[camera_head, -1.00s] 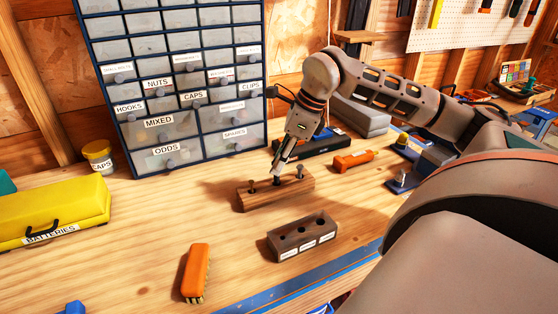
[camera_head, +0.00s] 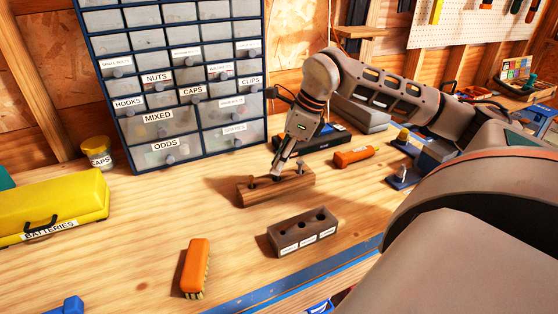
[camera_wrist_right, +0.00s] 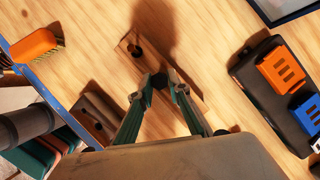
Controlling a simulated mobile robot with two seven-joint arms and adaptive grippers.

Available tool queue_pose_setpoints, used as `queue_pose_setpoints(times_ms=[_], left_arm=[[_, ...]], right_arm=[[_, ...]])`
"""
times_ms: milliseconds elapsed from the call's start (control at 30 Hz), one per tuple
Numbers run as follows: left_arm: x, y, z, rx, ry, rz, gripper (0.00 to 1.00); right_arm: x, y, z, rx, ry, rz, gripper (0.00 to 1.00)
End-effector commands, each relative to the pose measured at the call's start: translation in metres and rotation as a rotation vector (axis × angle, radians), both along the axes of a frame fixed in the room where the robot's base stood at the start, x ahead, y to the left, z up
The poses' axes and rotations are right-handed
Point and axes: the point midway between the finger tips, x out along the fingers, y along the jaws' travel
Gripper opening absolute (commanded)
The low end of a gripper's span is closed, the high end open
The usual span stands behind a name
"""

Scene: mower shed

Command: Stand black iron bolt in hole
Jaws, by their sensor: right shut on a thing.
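A brown wooden block (camera_head: 283,193) stands on the bench with bolts upright along its top. One bolt (camera_head: 251,186) is near its left end and another (camera_head: 300,169) near its right end. My right gripper (camera_head: 275,176) is over the middle of the block. In the right wrist view its fingertips (camera_wrist_right: 160,84) are shut on a dark hex-headed bolt (camera_wrist_right: 159,79), the middle one. The fingers hide it in the head view, so I cannot tell if it is still seated. A grey-brown block (camera_head: 303,233) in front has three dark holes and labels. My left gripper is out of view.
An orange brush (camera_head: 195,268) lies left of the holed block. An orange-handled tool (camera_head: 353,156) and a dark tray (camera_head: 322,140) lie behind the wooden block. A drawer cabinet (camera_head: 180,85) stands at the back. The bench between the two blocks is clear.

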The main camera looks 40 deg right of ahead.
Motion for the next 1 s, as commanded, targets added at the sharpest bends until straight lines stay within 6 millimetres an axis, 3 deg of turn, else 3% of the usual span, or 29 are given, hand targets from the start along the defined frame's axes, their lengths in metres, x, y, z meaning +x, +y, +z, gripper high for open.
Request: queue_pose_setpoints(times_ms=[767,800,833,1000], left_arm=[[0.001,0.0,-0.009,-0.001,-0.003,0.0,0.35],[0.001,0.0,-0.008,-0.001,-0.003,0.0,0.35],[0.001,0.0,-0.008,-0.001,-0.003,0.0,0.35],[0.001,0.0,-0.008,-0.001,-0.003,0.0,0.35]], right_arm=[[0.0,0.0,-0.018,0.0,0.0,0.0,0.0],[0.0,0.0,-0.017,0.0,0.0,0.0,0.27],[0.0,0.0,-0.017,0.0,0.0,0.0,0.35],[0.0,0.0,-0.017,0.0,0.0,0.0,0.37]])
